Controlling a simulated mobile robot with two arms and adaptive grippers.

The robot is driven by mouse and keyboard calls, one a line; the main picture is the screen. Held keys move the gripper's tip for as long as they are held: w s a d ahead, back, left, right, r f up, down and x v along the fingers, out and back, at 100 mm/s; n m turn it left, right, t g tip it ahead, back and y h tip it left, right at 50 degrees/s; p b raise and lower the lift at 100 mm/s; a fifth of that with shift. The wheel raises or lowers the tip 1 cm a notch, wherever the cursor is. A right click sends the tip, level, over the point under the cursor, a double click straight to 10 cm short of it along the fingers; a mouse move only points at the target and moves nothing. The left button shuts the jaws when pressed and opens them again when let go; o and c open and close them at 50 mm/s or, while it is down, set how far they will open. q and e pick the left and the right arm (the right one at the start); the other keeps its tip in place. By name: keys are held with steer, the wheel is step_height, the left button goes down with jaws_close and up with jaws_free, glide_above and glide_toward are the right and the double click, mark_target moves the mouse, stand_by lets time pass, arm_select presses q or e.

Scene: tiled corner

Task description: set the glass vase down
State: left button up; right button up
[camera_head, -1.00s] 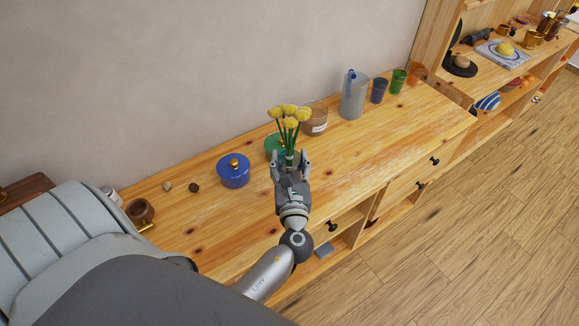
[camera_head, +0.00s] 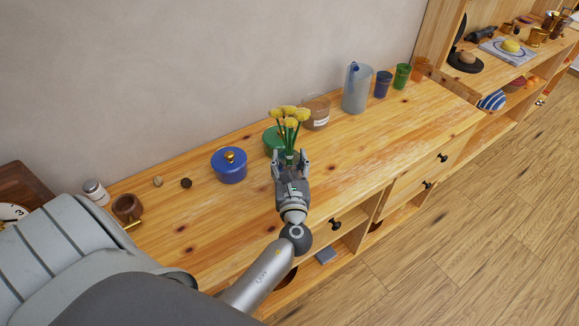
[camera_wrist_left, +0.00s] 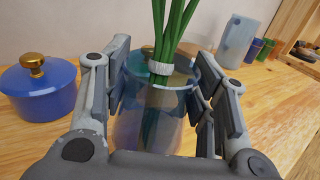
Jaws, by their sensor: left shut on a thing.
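The glass vase (camera_wrist_left: 150,128) is clear and holds green stems tied with a white band; it fills the middle of the left wrist view. Its yellow flowers (camera_head: 289,116) show above my left gripper in the head view. My left gripper (camera_head: 291,161) is shut on the vase, with one finger on each side of it in the left wrist view (camera_wrist_left: 160,100). The vase is upright, over the wooden cabinet top (camera_head: 360,160). Its base is hidden, so I cannot tell whether it touches the wood. My right gripper is not in view.
A blue lidded pot (camera_head: 229,167) stands left of the vase, and a green pot (camera_head: 273,142) is close behind it. A brown jar (camera_head: 316,113), a pitcher (camera_head: 357,90) and several cups stand at the back right. The cabinet top right of the gripper is clear.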

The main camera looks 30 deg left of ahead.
arm_select(q)
steer(key=shift+r, duration=0.15)
steer(key=o, duration=1.1)
steer(key=shift+f, duration=0.2)
steer(key=o, duration=0.4)
steer(key=shift+o, duration=0.2)
steer(key=shift+r, duration=0.15)
steer(key=b+v, duration=0.3)
steer(key=v, duration=0.9)
